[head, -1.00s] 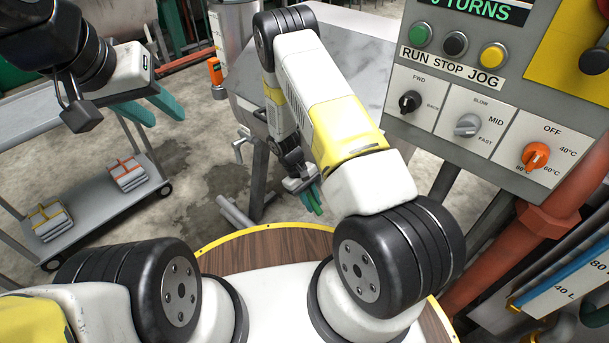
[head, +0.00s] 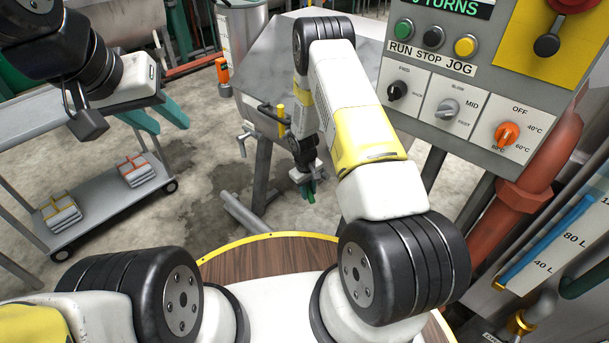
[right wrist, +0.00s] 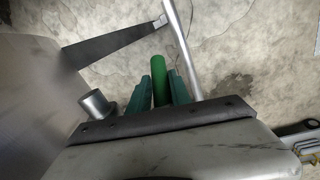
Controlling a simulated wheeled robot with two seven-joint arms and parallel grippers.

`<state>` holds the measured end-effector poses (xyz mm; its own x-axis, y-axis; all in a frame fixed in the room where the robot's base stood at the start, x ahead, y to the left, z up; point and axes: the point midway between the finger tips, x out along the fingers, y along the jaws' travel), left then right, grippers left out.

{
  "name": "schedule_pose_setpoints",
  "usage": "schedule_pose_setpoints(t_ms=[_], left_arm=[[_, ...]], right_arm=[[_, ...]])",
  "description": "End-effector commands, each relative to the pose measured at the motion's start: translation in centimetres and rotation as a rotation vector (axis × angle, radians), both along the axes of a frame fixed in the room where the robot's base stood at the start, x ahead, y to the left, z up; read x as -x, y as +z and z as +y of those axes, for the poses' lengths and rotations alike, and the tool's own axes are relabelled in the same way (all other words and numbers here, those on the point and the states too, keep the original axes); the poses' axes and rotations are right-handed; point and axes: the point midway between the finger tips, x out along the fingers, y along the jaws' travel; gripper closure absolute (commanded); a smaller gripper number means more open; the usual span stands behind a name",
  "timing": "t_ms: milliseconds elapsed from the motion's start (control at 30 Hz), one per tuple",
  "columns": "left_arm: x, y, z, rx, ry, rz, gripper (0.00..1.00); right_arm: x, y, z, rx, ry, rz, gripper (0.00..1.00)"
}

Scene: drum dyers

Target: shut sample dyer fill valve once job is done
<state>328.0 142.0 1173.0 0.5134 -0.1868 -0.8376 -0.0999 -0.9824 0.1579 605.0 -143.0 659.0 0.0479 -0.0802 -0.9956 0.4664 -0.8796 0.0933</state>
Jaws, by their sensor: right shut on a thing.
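Whether this handle belongs to the fill valve cannot be told. My left gripper (head: 160,115) is at the upper left, over the trolley, with its teal fingers apart and nothing between them. The control panel (head: 480,90) at the upper right has buttons, knobs and a display ending in "TURNS"; its number is cut off.
The trolley (head: 95,110) on the left carries folded bundles (head: 137,170). A red pipe (head: 540,150) and a level gauge (head: 560,240) are at the right. Floor between trolley and dyer is clear.

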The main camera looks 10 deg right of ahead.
Motion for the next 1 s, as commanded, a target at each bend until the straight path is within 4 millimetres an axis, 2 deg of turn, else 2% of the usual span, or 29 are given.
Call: schedule_pose_setpoints(t_ms=[33,500,1000], left_arm=[[0.0,0.0,0.0,0.0,0.0,0.001,0.64],[0.0,0.0,0.0,0.0,0.0,0.001,0.64],[0.0,0.0,0.0,0.0,0.0,0.001,0.64]], right_arm=[[0.1,-0.2,0.5,-0.032,0.003,-0.026,1.0],[-1.2,-0.6,1.6,-0.249,0.003,-0.304,1.0],[-1.7,-0.7,2.1,-0.32,0.008,-0.393,1.0]])
